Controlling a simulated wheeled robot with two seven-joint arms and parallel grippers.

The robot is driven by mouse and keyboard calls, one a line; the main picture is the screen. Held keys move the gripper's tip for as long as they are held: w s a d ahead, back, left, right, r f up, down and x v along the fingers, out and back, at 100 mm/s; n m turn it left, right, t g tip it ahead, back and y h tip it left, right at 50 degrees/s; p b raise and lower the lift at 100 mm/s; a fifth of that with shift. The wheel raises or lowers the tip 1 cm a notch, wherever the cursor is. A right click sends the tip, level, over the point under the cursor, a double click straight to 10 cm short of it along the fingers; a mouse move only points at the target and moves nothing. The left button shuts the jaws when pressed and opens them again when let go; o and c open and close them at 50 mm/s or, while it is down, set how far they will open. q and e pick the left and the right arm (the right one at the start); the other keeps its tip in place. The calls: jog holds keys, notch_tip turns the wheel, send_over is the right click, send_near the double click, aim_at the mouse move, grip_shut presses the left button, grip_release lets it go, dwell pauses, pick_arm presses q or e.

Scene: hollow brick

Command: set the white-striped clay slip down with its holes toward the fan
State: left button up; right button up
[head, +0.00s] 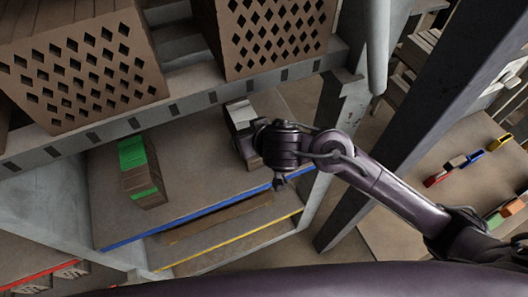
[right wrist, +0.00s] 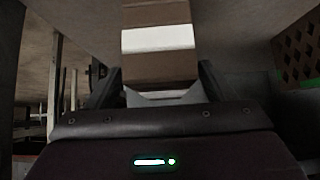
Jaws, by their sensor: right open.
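The white-striped clay slip (head: 240,114) is a brown block with a white band, lying on the shelf board near its back edge. My right gripper (head: 252,146) is over its near part and hides some of it. In the right wrist view the slip (right wrist: 158,68) shows brown with a white band, between the two open fingers (right wrist: 160,82). I cannot tell whether the fingers touch it. Its holes do not show. I cannot make out a fan. My left gripper is not in view.
A green-striped block (head: 145,188) lies on the left of the same board (head: 200,185). Large bricks with diamond holes (head: 85,75) (head: 270,35) stand behind on a ledge. A dark post (head: 420,95) rises at right. The board between the blocks is clear.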

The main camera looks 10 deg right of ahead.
jog(key=s+d+b, duration=0.1)
jog(key=s+d, duration=0.1)
jog(key=s, duration=0.4)
dwell(0.5)
